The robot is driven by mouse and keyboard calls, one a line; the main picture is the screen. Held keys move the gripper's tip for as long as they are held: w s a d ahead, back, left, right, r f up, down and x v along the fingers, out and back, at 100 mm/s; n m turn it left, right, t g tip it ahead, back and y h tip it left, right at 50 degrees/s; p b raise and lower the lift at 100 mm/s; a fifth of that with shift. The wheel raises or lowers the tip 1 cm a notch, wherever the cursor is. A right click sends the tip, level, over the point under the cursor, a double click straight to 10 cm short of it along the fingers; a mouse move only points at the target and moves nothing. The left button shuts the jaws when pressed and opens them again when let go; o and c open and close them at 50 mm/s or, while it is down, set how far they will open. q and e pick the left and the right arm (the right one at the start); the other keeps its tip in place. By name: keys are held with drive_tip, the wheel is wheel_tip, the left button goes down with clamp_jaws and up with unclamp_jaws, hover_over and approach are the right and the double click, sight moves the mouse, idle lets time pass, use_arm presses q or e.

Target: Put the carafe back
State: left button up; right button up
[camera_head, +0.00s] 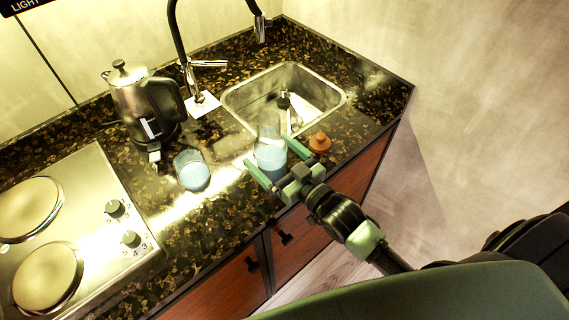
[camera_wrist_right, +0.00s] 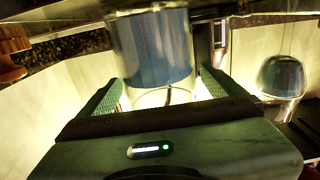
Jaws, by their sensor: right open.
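The carafe (camera_head: 270,154) is clear glass with blue liquid in it and a paler upper part. It stands on the dark stone counter in front of the sink. My right gripper (camera_head: 266,151) is open, with one green finger on each side of the carafe. In the right wrist view the carafe (camera_wrist_right: 157,48) shows between the two fingers (camera_wrist_right: 160,80). I cannot tell whether the fingers touch it. An orange-brown stopper-like piece (camera_head: 320,142) sits on the counter to its right. My left gripper is not in view.
A glass of blue liquid (camera_head: 192,170) stands left of the carafe. Behind are a metal kettle (camera_head: 146,104), a black tap (camera_head: 178,40) and the sink (camera_head: 238,97). A hob (camera_head: 98,190) fills the left. The counter's front edge runs below my right gripper.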

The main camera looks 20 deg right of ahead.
drive_tip(key=b+v, duration=0.2)
drive_tip(key=v, duration=0.9)
drive_tip(key=shift+s, duration=0.4)
drive_tip(key=shift+d, duration=0.1)
